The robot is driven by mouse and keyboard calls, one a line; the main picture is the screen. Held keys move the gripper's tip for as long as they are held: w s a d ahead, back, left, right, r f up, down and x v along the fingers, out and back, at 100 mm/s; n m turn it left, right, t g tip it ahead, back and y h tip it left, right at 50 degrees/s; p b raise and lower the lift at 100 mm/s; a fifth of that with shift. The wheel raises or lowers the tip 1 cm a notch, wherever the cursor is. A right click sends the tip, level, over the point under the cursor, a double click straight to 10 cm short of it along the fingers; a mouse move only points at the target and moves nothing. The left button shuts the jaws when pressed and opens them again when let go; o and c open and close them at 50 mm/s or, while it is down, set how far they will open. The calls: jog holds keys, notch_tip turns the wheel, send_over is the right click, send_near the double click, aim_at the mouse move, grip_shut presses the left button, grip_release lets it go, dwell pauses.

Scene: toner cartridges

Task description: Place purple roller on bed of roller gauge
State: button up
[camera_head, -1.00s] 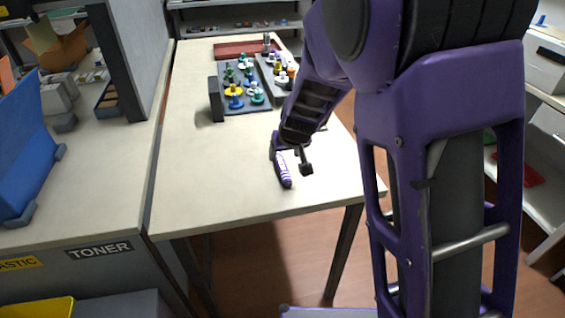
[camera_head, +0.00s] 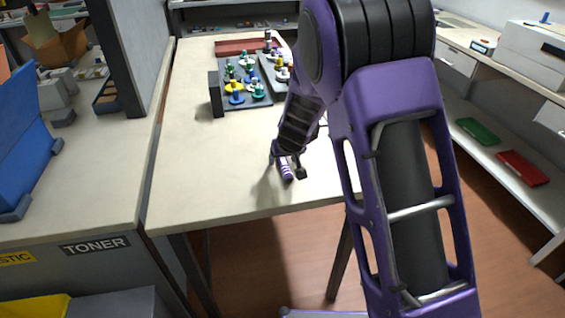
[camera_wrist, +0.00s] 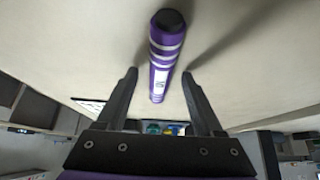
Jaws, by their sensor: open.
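The purple roller (camera_head: 287,173) with white bands and a dark end lies on the near part of the table. In the wrist view the roller (camera_wrist: 165,52) points away from the palm. Its near end lies between the fingertips, with a gap on both sides. My gripper (camera_head: 287,164) is open around that end of the roller. In the wrist view both fingers of the gripper (camera_wrist: 160,78) are spread and hold nothing. I cannot tell for certain which item is the roller gauge.
A dark board (camera_head: 257,98) with several coloured knobbed parts stands at the back of the table (camera_head: 200,160), beside a black upright block (camera_head: 215,94). The table's front left is clear.

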grip_shut()
dwell(0.3)
